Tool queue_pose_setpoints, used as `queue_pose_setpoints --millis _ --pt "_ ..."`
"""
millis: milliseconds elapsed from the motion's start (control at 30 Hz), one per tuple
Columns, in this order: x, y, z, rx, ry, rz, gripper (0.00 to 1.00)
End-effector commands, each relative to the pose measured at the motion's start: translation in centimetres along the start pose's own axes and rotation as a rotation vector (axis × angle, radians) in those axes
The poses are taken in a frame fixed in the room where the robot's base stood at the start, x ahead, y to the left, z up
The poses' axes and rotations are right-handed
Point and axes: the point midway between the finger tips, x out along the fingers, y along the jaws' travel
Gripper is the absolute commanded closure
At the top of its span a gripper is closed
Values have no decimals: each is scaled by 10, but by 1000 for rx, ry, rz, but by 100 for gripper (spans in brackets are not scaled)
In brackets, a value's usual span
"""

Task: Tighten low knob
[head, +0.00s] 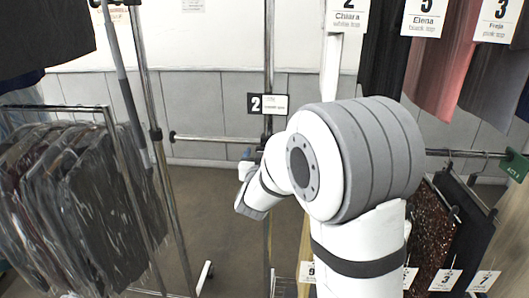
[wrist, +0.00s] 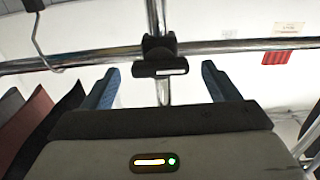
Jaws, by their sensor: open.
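In the wrist view a black clamp with a wide dark knob (wrist: 158,66) sits where an upright chrome post (wrist: 155,15) meets a horizontal chrome rail (wrist: 225,46). My gripper (wrist: 160,70) is open and empty, its two blue-padded fingers spread on either side of the knob. The knob shows between the fingertips, and I see no contact. In the head view my gripper (head: 247,155) is small and partly hidden by my own wrist, close to the chrome post (head: 268,60) with the number 2 sign. I cannot make out the knob clearly there.
Bagged garments (head: 85,190) hang on a rack at the left, with a slanted chrome post (head: 135,110) beside them. Tagged clothes (head: 445,60) hang at upper right, and a dark sequinned garment (head: 430,235) hangs lower right. The floor (head: 210,215) between the racks is open.

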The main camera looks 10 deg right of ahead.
Motion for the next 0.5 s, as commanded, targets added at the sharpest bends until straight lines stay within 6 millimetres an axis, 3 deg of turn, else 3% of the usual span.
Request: queue_pose_setpoints --millis 200,433,500 --pt "16 0 0 0 0 -1 18" --pt "17 -1 0 0 -1 -2 18" --pt "17 -1 0 0 -1 -2 22"
